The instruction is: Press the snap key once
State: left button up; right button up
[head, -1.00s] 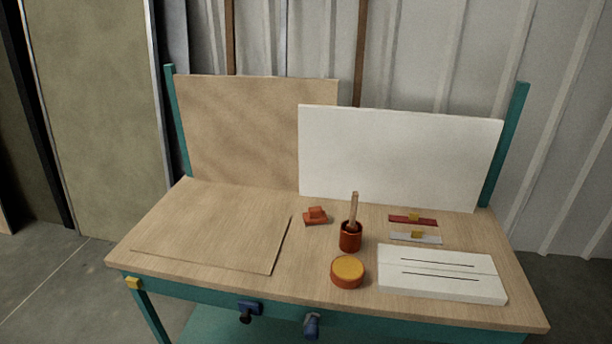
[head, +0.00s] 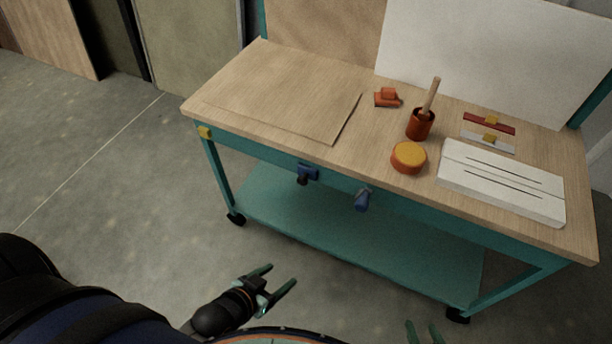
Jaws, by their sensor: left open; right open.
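No part in the head view is clearly marked as the snap key, and I cannot tell which it is.
An orange pot (head: 419,126) holds a wooden stick. A white block with dark slots (head: 500,180) lies at the right. Blue fittings (head: 307,173) stick out from the bench front. A teal lower shelf (head: 330,225) and castors are below. The floor (head: 110,160) at left is clear.

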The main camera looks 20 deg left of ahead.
aim_at(204, 132)
jog(key=j+u, duration=0.1)
jog(key=u, duration=0.8)
jog(key=j+u, duration=0.15)
jog(key=u, duration=0.3)
jog(key=i+l, duration=0.05)
